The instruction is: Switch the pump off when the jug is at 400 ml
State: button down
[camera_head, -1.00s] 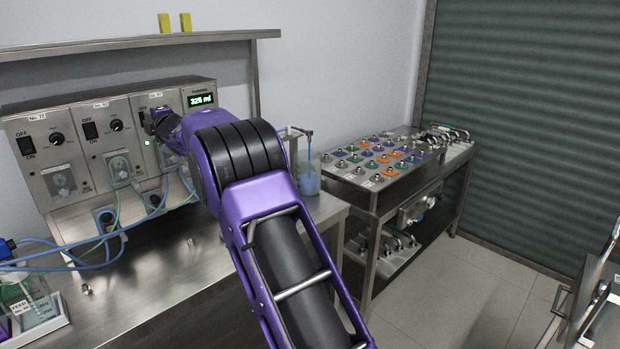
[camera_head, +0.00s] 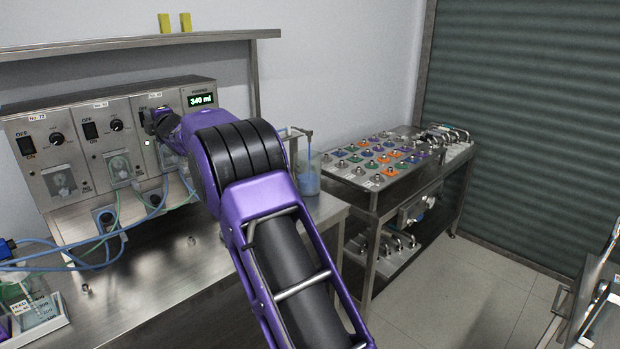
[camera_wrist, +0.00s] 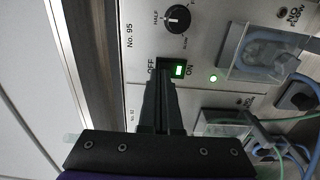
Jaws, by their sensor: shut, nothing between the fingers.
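The pump switch (camera_wrist: 178,70), marked OFF and ON, is lit green in the wrist view, on the steel panel labelled No. 95. My gripper (camera_wrist: 158,84) is shut and empty, its fingertips right at the OFF side of the switch; I cannot tell if they touch it. In the head view my gripper (camera_head: 149,122) is at the third panel and hides most of its switch. The display (camera_head: 201,100) reads 340 ml. The clear jug (camera_head: 308,183) stands at the bench's right end with blue liquid in its lower part, under a thin spout (camera_head: 309,141).
Two more pump panels with switches (camera_head: 25,146) and (camera_head: 90,130) stand to the left. A green lamp (camera_wrist: 213,78) glows beside the lit switch. Blue tubes (camera_head: 110,238) cross the bench. A trolley of coloured fittings (camera_head: 375,160) stands right of the bench.

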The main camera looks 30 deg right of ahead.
jog(key=shift+w, duration=0.1)
jog(key=shift+w+a+p, duration=0.2)
jog(key=shift+w+p, duration=0.1)
jog(key=shift+w, duration=0.3)
jog(key=shift+s+f, duration=0.1)
jog(key=shift+s, duration=0.05)
jog(key=shift+s+d+b, duration=0.2)
jog(key=shift+s+b, duration=0.35)
jog(key=shift+b, duration=0.3)
